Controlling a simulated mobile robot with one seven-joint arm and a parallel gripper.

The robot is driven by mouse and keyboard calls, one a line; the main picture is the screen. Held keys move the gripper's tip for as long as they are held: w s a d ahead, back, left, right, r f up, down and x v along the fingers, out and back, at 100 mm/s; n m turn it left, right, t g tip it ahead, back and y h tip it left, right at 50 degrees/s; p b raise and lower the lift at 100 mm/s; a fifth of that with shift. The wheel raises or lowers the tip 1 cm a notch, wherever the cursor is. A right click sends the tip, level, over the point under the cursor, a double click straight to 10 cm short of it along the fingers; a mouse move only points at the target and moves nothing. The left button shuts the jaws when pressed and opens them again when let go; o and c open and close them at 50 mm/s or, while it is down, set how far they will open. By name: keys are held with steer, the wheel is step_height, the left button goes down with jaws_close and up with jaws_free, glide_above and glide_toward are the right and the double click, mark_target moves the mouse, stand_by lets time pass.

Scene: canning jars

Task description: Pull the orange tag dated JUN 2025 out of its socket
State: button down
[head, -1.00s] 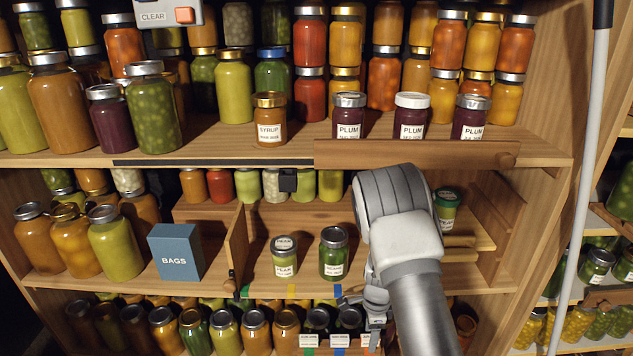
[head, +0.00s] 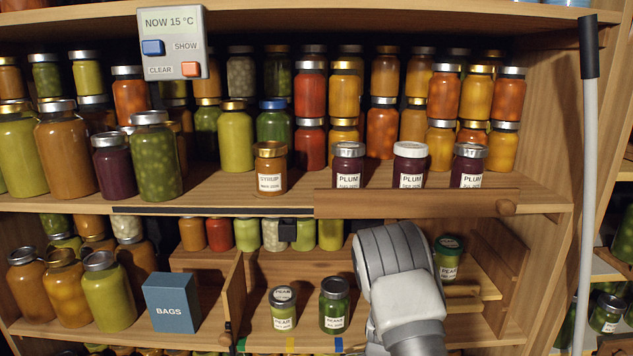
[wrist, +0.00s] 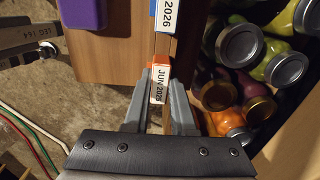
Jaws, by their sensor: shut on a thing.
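In the wrist view, the orange tag (wrist: 160,73) has a white label reading JUN 2025 and stands at the edge of a wooden board (wrist: 110,65). My gripper (wrist: 159,97) has one finger on each side of the tag and is shut on it. Whether the tag's lower end is in its socket is hidden. A blue tag (wrist: 166,20) with a white label ending in 2026 is just beyond it along the same edge. In the head view, my arm reaches down past the bottom edge, so the gripper and tag are out of that picture.
Several lidded jars (wrist: 240,45) stand close on the right in the wrist view. A purple block (wrist: 84,14) is at upper left.

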steer(key=shift+r, duration=0.15)
steer(key=shift+r+p, duration=2.15)
steer(key=shift+r, duration=0.6)
